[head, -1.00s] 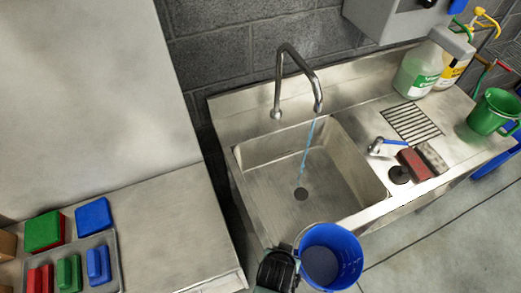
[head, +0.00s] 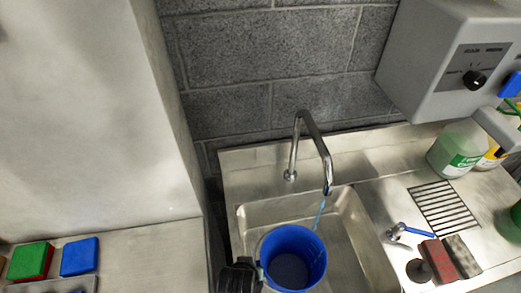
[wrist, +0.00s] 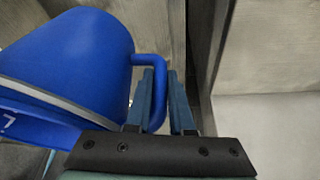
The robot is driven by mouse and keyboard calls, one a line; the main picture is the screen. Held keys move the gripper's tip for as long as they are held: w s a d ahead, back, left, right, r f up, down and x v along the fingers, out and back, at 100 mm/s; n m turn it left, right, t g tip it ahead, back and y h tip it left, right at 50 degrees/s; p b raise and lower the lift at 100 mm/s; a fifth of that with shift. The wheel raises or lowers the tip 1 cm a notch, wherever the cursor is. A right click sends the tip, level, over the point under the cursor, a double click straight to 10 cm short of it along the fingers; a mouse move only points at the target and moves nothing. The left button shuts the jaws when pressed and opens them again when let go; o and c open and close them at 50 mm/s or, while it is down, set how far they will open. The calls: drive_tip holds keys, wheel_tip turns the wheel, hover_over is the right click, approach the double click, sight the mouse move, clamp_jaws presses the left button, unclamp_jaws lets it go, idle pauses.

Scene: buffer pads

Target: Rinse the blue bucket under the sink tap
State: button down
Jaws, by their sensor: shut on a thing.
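The blue bucket (head: 303,243) is in the head view, over the front left part of the sink basin (head: 352,238). Its mouth faces up and its inside looks empty. My gripper (head: 258,272) is at its left side. In the wrist view my gripper (wrist: 165,98) is shut on the bucket's side handle (wrist: 153,60), and the bucket body (wrist: 75,50) lies to the left. The tap (head: 328,188) stands behind the bucket. A thin blue stream (head: 319,214) runs from its spout toward the bucket's back right rim. I cannot tell whether it falls inside the bucket.
A drain grate (head: 444,208), a blue-handled valve (head: 407,231) and red and grey blocks (head: 438,260) lie right of the basin. Bottles (head: 455,152) stand behind, under a grey wall box (head: 450,60). A counter with green (head: 30,260) and blue pads (head: 80,256) is at left.

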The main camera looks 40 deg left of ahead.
drive_tip(key=w+a+b, duration=0.3)
drive_tip(key=w+b, duration=0.3)
drive_tip(key=w, duration=0.8)
drive_tip(key=shift+a, duration=0.2)
drive_tip(key=shift+r, duration=0.1)
idle(0.6)
drive_tip(key=s+d+p, duration=0.1)
drive_tip(key=s+p, duration=0.2)
drive_tip(key=s, duration=0.1)
drive_tip(key=s+d+p, duration=0.1)
drive_tip(key=s+p, duration=0.2)
drive_tip(key=s, duration=0.1)
drive_tip(key=s+d+p, duration=0.1)
drive_tip(key=s+p, duration=0.1)
drive_tip(key=s, duration=0.3)
drive_tip(key=shift+s+d+r+p, duration=0.1)
drive_tip(key=shift+p, duration=0.3)
